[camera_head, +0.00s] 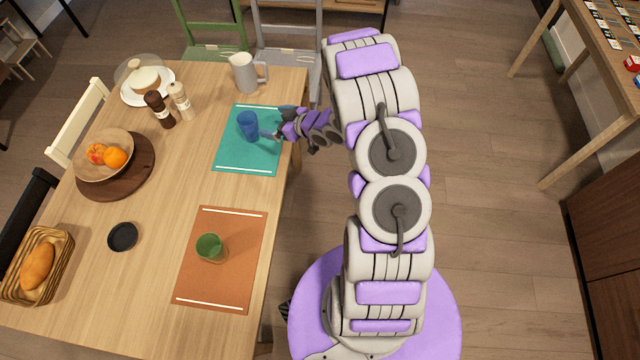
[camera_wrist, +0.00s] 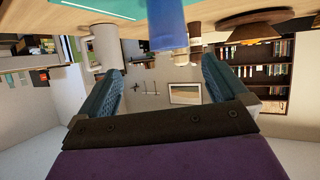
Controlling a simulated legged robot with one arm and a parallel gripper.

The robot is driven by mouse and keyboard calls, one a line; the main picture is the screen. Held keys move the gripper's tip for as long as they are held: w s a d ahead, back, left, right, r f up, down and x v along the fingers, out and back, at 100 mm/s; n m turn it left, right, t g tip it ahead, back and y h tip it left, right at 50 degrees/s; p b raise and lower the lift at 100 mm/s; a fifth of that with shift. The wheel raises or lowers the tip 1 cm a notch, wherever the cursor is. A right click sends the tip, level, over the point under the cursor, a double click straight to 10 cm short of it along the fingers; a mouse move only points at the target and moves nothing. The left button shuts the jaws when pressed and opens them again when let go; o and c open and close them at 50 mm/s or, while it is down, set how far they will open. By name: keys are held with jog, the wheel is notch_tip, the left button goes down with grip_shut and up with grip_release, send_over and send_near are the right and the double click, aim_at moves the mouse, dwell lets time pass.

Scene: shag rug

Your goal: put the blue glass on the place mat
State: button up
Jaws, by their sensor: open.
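The blue glass (camera_head: 248,126) stands upright on the teal place mat (camera_head: 236,160), near its middle. My gripper (camera_head: 274,124) is just right of the glass, over the mat's right side, with its fingers apart. In the wrist view, which appears upside down, the blue glass (camera_wrist: 167,27) shows at the top centre, beyond and between the two open fingers of my gripper (camera_wrist: 162,84). A strip of the teal mat (camera_wrist: 95,6) shows at the top edge. No object is held, and the glass appears apart from the fingers.
An orange mat (camera_head: 200,282) carries a green glass (camera_head: 210,248). A grey pitcher (camera_head: 243,73) stands behind the teal mat. Salt and pepper mills (camera_head: 180,101), a fruit bowl (camera_head: 92,172), a black dish (camera_head: 122,237) and a bread basket (camera_head: 55,245) are left. Table centre is clear.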

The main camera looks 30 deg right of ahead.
jog(key=d+r+m+g+h, duration=0.1)
jog(key=d+r+g+h, duration=0.1)
jog(key=d+r+h, duration=0.4)
jog(key=s+d+r+m+g+h, duration=0.2)
jog(key=s+r+m+g+h, duration=0.1)
jog(key=s+r, duration=0.65)
jog(key=s+a+r+g+y, duration=0.1)
jog(key=s+a, duration=0.4)
jog(key=s, duration=0.6)
jog(key=s+a+r+m+g+y, duration=0.1)
jog(key=s+a+r+g, duration=0.3)
jog(key=s, duration=0.8)
jog(key=s+a+r+m+g, duration=0.1)
jog(key=s+a+r+g, duration=0.2)
jog(key=s, duration=0.9)
jog(key=a+r, duration=0.2)
jog(key=a, duration=0.1)
jog(key=shift+r+y, duration=0.25)
jog(key=shift+y, duration=0.15)
